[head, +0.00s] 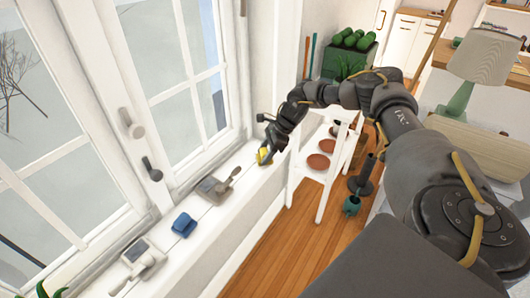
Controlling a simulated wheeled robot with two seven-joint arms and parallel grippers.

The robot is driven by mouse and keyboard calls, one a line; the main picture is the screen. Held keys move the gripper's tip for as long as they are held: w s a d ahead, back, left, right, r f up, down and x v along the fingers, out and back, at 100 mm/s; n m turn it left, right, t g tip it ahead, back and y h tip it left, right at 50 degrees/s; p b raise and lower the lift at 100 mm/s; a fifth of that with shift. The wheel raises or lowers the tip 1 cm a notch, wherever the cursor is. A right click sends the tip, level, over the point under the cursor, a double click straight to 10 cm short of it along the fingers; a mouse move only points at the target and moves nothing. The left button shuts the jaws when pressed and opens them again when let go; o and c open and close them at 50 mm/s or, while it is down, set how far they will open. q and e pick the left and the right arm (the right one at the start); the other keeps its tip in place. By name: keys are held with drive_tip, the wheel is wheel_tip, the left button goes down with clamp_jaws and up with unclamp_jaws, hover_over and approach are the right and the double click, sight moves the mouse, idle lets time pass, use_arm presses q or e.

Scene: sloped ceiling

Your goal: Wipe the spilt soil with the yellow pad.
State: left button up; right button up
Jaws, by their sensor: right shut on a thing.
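The yellow pad (263,156) is at the far end of the white window sill (205,236). My right gripper (267,150) is shut on it, with the arm reaching in from the right. The pad is at or just above the sill; I cannot tell whether it touches. Any soil under or near the pad is hidden or too small to make out. My left gripper is not in view.
On the sill stand a grey-brown device (212,189), a blue block (184,225) and a white device (142,257). Window handles (152,170) jut out above. A white shelf (308,185) with terracotta saucers stands beyond the sill. Wooden floor (292,250) lies below.

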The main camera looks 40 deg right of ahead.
drive_tip(key=shift+f, duration=0.35)
